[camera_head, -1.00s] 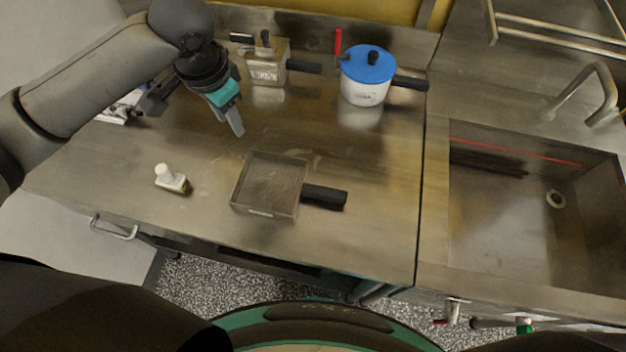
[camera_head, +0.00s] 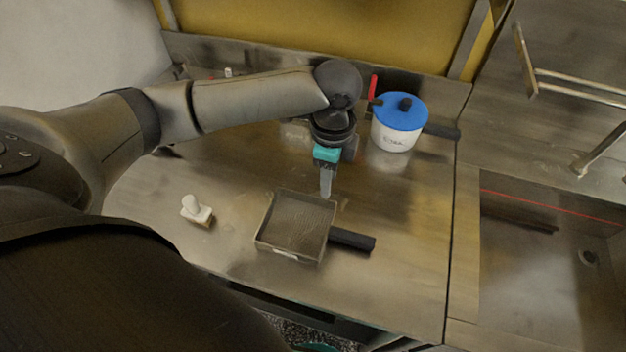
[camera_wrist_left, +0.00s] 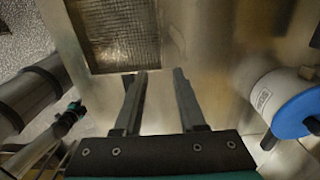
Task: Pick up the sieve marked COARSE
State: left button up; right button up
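A square metal mesh sieve (camera_head: 297,225) lies flat on the steel worktop, its black handle (camera_head: 351,239) pointing right. A small pale label (camera_head: 284,254) on its front wall is too small to read. Part of its mesh shows at the top left of the left wrist view (camera_wrist_left: 120,35). My left gripper (camera_head: 327,187) hangs just behind the sieve's back right corner, pointing down. The left wrist view (camera_wrist_left: 160,73) shows its two fingers apart with nothing between them. No second sieve shows clearly; my left arm covers the worktop's back. My right gripper is not visible.
A white pot (camera_head: 394,136) with a blue lid (camera_head: 402,110) stands behind and right of my left gripper. A sink (camera_head: 530,265) is at the right. The worktop right of the sieve's handle is clear.

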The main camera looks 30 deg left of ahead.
aim_at(319, 231)
pick_arm(q)
notch_tip(319, 231, down, 8)
jog(key=shift+w+f+b, duration=0.1)
jog(key=shift+w+b, duration=0.05)
jog(key=shift+b, duration=0.45)
grip_shut()
dwell(1.2)
